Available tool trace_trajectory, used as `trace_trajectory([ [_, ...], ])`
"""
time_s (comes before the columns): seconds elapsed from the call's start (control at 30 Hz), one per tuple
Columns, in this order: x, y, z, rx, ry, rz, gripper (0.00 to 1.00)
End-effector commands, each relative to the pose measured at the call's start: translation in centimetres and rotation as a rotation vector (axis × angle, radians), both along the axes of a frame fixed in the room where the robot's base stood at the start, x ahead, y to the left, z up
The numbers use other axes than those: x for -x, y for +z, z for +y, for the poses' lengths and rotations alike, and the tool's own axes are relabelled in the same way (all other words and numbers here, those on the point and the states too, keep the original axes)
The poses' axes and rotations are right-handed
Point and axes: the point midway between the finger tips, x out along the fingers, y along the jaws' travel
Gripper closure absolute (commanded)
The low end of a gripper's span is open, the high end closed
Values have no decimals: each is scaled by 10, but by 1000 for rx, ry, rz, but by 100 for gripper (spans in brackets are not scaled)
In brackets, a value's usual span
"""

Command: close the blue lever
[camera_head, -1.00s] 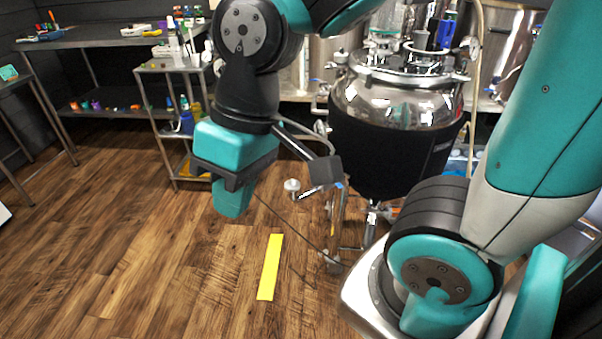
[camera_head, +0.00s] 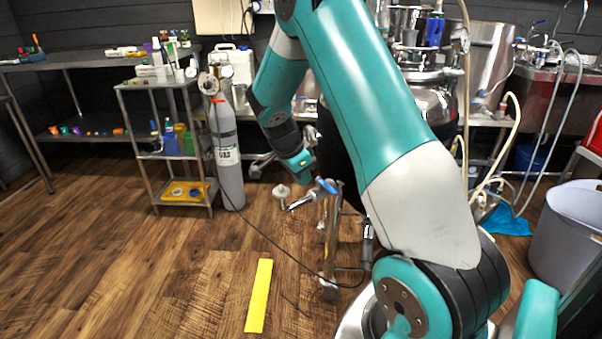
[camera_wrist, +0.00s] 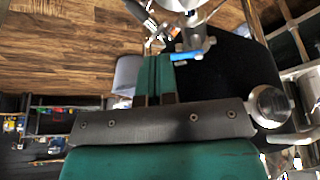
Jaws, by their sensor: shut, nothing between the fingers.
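The blue lever (camera_head: 326,186) sits on a metal pipe fitting (camera_head: 301,201) in front of the dark-jacketed vessel. In the wrist view the blue lever (camera_wrist: 188,54) shows just beyond and to the right of the fingertips. My gripper (camera_head: 303,168) is shut with nothing between its fingers, above and slightly left of the lever in the head view. Its teal fingers also show in the wrist view (camera_wrist: 154,62), lying side by side. They look close to the lever, but I cannot tell whether they touch it.
A grey gas cylinder (camera_head: 227,155) and a metal shelf cart (camera_head: 150,150) stand to the left. A grey bin (camera_head: 570,235) stands at right. A yellow floor strip (camera_head: 258,296) lies in front, with open wooden floor around it. A thin hose trails across the floor.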

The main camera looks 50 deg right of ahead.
Motion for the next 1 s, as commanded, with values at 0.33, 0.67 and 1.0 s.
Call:
trace_trajectory([
  [0.33,11,-49,-36,-1,-4,-2,100],
  [0.67,17,-48,-57,-2,2,-1,100],
  [1.0,16,-48,-55,-2,11,-1,100],
])
